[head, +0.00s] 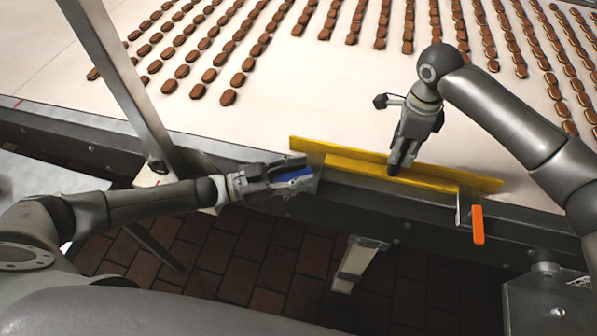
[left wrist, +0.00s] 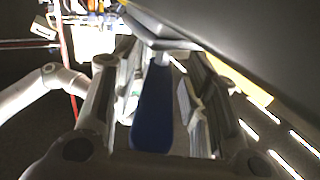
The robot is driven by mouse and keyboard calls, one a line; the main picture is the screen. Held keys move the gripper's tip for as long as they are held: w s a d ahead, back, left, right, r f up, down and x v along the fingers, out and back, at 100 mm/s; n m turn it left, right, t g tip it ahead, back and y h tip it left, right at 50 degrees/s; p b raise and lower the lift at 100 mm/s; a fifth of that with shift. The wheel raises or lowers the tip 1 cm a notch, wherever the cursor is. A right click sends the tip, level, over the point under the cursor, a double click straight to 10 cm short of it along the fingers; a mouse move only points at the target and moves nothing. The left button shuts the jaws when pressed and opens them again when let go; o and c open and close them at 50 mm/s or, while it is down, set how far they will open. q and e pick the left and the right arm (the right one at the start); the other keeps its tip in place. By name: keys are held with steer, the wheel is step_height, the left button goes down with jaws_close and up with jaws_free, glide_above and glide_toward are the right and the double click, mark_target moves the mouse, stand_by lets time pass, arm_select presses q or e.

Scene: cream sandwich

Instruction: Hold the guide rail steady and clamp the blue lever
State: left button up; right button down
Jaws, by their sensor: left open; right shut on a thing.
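The yellow guide rail (head: 345,166) lies along the near edge of the conveyor belt. My right gripper (head: 396,165) reaches down from above and is shut on the rail near its middle. The blue lever (head: 297,174) is at the left end of the rail, on the side of the frame. My left gripper (head: 288,174) is open with its fingers on either side of the lever. In the left wrist view the blue lever (left wrist: 153,108) lies between the open fingers, and a piece of the yellow rail (left wrist: 240,84) shows behind them. The gripper partly hides the lever in the head view.
An orange lever (head: 477,225) hangs at the rail's right end. The cream belt (head: 300,85) carries rows of brown biscuits. A slanted metal post (head: 118,80) stands at the left, above my left arm. The brown tiled floor (head: 225,255) shows below the dark conveyor frame.

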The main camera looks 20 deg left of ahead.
arm_select(q)
steer(key=shift+a, duration=0.1)
steer(key=v, duration=0.7)
steer(key=shift+a, duration=0.2)
steer(key=shift+s, duration=0.15)
